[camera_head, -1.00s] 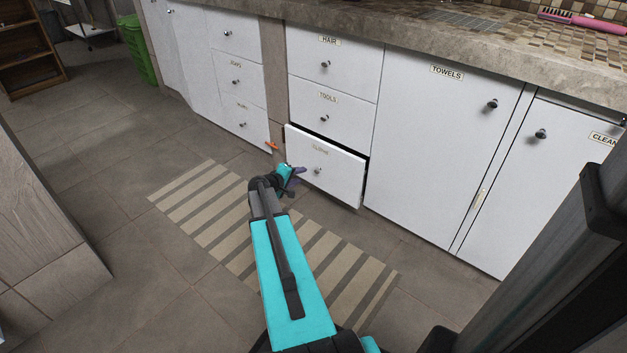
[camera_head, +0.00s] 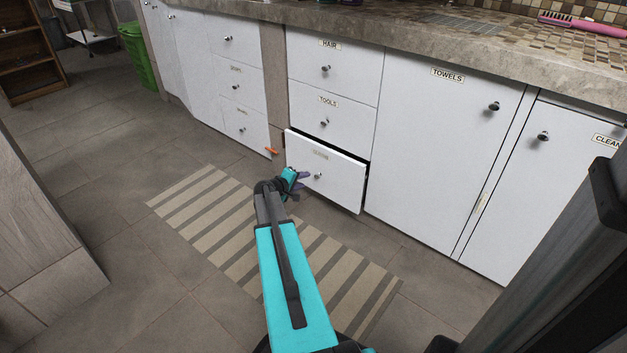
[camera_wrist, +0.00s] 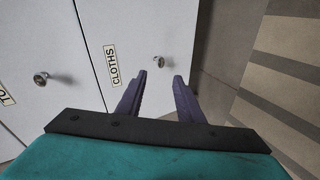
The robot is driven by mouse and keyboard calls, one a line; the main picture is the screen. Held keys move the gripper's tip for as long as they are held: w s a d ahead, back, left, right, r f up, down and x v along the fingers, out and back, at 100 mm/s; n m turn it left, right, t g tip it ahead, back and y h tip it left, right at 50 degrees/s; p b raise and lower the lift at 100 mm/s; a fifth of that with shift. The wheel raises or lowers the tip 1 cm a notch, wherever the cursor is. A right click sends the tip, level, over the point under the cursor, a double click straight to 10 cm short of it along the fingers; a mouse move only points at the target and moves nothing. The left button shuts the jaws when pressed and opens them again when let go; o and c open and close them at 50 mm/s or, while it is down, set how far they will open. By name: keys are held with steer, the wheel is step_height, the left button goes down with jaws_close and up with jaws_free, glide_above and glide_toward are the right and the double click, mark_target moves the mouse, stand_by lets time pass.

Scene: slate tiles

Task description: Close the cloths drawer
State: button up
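The cloths drawer (camera_head: 338,184) is the lowest in the middle white drawer stack in the head view. It stands a little way out, with a dark gap along its top and right edges. Its label (camera_wrist: 114,66) reads CLOTHS in the wrist view, and its round knob (camera_wrist: 159,62) sits beyond my fingertips. My gripper (camera_wrist: 160,76) is open, with its two purple fingers apart and nothing between them. In the head view my gripper (camera_head: 304,178) is just left of the knob, in front of the drawer. I cannot tell whether it touches the drawer.
The tools drawer (camera_head: 333,119) and hair drawer (camera_head: 333,65) above are shut. The towels door (camera_head: 440,140) is shut to the right. A striped mat (camera_head: 220,215) lies on the floor below my arm. A small orange thing (camera_head: 271,151) lies by the cabinet foot.

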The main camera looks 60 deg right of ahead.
mark_target(316, 176)
steer(key=b+x, duration=0.3)
steer(key=x, duration=0.7)
jaws_close()
